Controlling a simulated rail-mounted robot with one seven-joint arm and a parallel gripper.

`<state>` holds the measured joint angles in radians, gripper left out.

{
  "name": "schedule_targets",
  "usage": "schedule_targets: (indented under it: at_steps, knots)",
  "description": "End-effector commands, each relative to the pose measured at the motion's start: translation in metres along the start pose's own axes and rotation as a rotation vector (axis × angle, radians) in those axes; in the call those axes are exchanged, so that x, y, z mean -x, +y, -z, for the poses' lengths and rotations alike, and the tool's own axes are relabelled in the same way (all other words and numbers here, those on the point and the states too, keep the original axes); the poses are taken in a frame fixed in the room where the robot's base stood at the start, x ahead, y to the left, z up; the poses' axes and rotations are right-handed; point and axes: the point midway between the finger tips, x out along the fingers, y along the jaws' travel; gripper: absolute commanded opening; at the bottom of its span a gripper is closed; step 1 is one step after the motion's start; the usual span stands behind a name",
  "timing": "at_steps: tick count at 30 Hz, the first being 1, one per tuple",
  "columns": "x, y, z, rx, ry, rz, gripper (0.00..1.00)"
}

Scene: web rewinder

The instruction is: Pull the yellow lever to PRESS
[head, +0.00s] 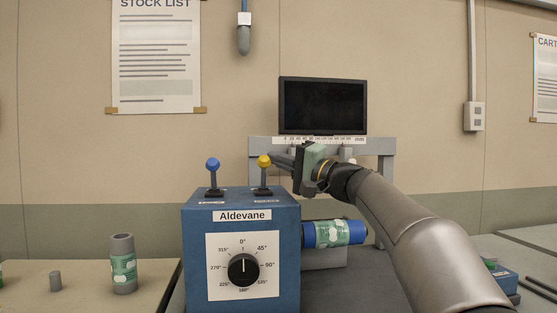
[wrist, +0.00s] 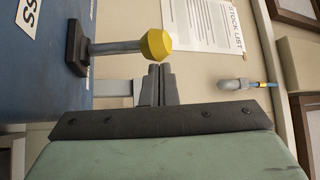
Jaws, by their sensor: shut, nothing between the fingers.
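The yellow lever (head: 264,172) stands upright on top of the blue Aldevane machine box (head: 196,253), right of a blue-knobbed lever (head: 213,175). In the wrist view its yellow knob (wrist: 155,44) and grey stem show, with a dark base on the blue box. My gripper (head: 275,158) is shut and empty, its fingers pointing left at the yellow knob. In the wrist view the closed fingertips (wrist: 158,70) lie just beside the knob; I cannot tell whether they touch it. A label on the box ending in "SS" (wrist: 29,13) is partly cut off.
A black dial (head: 243,270) is on the box front. A blue roll with a green label (head: 335,233) sits right of the box, under my arm. A dark monitor (head: 323,105) stands behind. A grey roll (head: 123,263) stands on the left table.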

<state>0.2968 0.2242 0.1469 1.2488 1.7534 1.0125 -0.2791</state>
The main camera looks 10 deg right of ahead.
Motion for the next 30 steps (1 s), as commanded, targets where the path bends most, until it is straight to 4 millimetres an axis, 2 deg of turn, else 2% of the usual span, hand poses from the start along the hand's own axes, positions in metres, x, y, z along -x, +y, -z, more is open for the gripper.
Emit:
schedule_targets:
  at_steps: [6,9,18,24,30]
  knots:
    - [-0.018,-0.004,0.032,-0.002,-0.002,0.001,0.00]
    - [0.009,0.000,0.028,0.001,0.001,-0.001,0.00]
    - [0.066,-0.003,0.027,0.001,0.000,0.000,0.00]
    - [0.083,-0.003,0.027,0.000,-0.001,0.001,0.00]
    - [0.085,-0.003,0.027,0.000,-0.003,0.002,0.00]
